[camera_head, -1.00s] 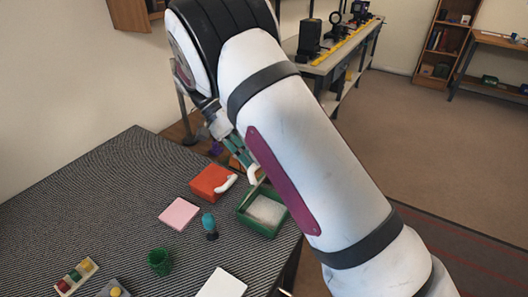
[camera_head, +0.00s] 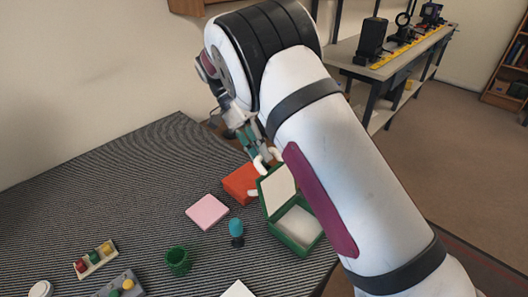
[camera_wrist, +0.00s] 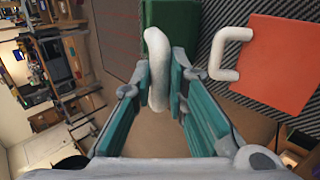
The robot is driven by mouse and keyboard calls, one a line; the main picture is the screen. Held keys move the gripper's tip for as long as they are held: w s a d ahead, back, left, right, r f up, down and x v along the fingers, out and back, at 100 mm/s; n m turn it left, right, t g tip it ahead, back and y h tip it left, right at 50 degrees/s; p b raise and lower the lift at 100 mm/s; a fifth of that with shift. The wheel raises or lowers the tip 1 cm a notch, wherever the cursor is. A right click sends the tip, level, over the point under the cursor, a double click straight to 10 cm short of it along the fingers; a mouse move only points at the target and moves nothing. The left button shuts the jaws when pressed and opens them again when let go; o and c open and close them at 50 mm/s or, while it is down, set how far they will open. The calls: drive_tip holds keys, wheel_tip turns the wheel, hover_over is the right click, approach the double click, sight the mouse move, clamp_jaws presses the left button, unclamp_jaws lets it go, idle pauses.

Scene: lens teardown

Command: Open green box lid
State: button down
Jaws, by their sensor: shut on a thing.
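The green box (camera_head: 297,250) stands near the right edge of the striped table, with pale translucent material inside. Its lid (camera_head: 277,189) is raised on the far left side, with its white inner face showing. My gripper (camera_head: 262,158) is above and behind the lid, partly hidden by my arm. In the wrist view, my gripper (camera_wrist: 160,88) is shut on the white curved lid handle (camera_wrist: 156,52), which is between the teal fingers. The lid's green surface (camera_wrist: 172,20) shows beyond the handle.
A red box (camera_head: 240,183) with a white handle (camera_wrist: 226,55) stands close beside the green box. A pink block (camera_head: 207,212), a teal-topped item (camera_head: 236,230) and a green cup (camera_head: 178,261) stand to the left. The table's far left is clear.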

drive_tip(key=shift+s+f, duration=0.1)
drive_tip(key=shift+f, duration=0.2)
drive_tip(key=c, duration=1.6)
unclamp_jaws()
drive_tip(key=shift+o, duration=0.2)
drive_tip(key=shift+r, duration=0.15)
wheel_tip(320, 180, up, 9)
drive_tip(key=shift+r, duration=0.5)
